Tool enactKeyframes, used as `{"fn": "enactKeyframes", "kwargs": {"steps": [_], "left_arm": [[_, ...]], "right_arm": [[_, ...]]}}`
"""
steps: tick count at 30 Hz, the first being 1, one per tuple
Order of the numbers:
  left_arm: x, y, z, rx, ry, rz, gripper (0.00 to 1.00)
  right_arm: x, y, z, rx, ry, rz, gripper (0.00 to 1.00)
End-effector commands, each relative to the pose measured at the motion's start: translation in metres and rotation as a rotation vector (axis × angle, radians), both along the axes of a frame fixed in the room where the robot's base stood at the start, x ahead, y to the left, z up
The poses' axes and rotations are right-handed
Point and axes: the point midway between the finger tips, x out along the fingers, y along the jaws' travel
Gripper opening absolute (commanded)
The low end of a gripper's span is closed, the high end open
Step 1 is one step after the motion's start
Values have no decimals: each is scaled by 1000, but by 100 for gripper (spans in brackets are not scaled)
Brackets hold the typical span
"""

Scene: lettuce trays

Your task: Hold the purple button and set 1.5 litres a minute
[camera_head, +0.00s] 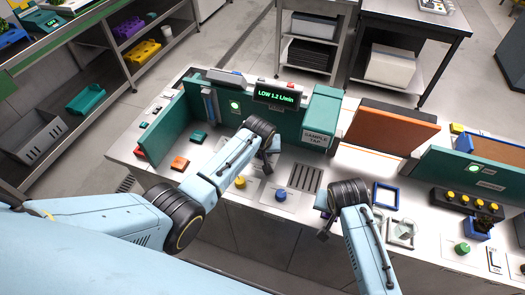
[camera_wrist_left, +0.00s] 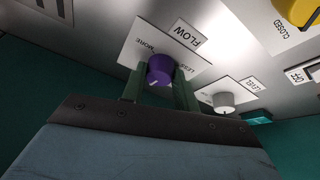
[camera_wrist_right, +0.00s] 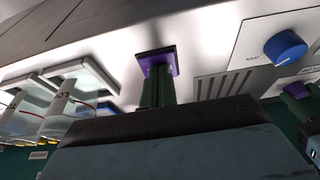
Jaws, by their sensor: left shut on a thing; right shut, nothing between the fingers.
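The purple flow knob (camera_wrist_left: 160,68) sits on a white plate marked FLOW, MORE and LESS in the left wrist view. My left gripper (camera_wrist_left: 160,82) is shut on it, one green finger on each side. The knob is hidden behind my left gripper (camera_head: 268,166) in the head view. The purple button (camera_wrist_right: 157,61) is a square piece at the tips of my right gripper (camera_wrist_right: 158,82), whose fingers are shut together. I cannot tell how far the button is pressed. My right gripper also shows in the head view (camera_head: 324,232). The display (camera_head: 278,96) reads LOW 1.2 L/min in green.
A grey level knob (camera_wrist_left: 223,101) stands close beside the left gripper. A blue knob (camera_wrist_right: 285,47) is near the right gripper. A blue frame (camera_head: 386,195) lies further right.

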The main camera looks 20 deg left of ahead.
Motion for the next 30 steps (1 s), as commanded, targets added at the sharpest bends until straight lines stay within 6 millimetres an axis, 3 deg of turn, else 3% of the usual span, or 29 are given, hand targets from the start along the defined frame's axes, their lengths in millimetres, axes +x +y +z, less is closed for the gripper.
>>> {"fn": "enactKeyframes", "kwargs": {"steps": [15, 27, 28, 30], "left_arm": [[0, 4, -1, 1, 1, -370, 7], [0, 3, 0, 0, 1, -399, 7], [0, 3, 0, 0, 0, -398, 34], [0, 3, 0, 0, -1, -398, 43]], "right_arm": [[-3, -1, -4, -4, 9, -1, 0], [-3, -2, -4, -4, 9, -1, 0], [-3, -2, -4, -4, 9, -1, 0], [-3, -2, -4, -4, 9, 0, 0]]}}
